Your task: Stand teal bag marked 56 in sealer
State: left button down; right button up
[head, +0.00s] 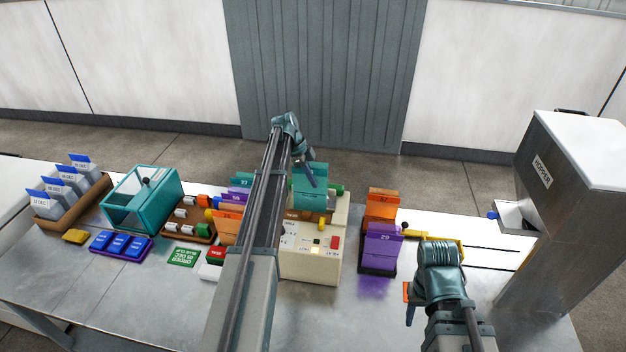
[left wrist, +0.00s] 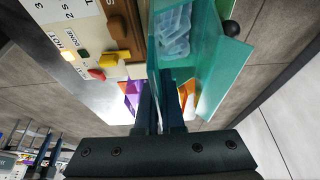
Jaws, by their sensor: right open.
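A teal bag (head: 308,196) is upright over the back of the cream sealer (head: 306,268); its number is too small to read surely. In the left wrist view the bag (left wrist: 215,60) shows clear ice pieces inside, beside the sealer's panel (left wrist: 75,35). My left gripper (head: 309,172) is at the bag's upper part; in the left wrist view its fingers (left wrist: 160,88) are close together with the teal sheet between them. Whether the bag's bottom rests in the sealer is hidden. My right gripper (head: 409,308) is open and empty, low over the table's front right.
A purple bag (head: 380,250) and an orange bag (head: 381,212) stand right of the sealer. More bags (head: 228,222) stand left, partly behind my left arm. A teal box (head: 142,200), blue blocks (head: 120,243) and a crate (head: 82,205) are farther left. A steel hopper (head: 555,215) is right.

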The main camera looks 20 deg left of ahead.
aim_at(313, 208)
pick_arm(q)
notch_tip(313, 208, down, 13)
jog(key=b, duration=1.2)
jog(key=shift+f+b, duration=0.35)
jog(key=shift+s+d, duration=0.2)
jog(key=shift+s, duration=0.55)
dwell(0.9)
jog(key=c, duration=1)
grip_release()
jog(key=shift+o, duration=0.2)
jog(key=shift+s, duration=0.1)
jog(key=shift+c, duration=1.1)
jog(key=shift+o, duration=0.5)
jog(key=shift+r, duration=0.1)
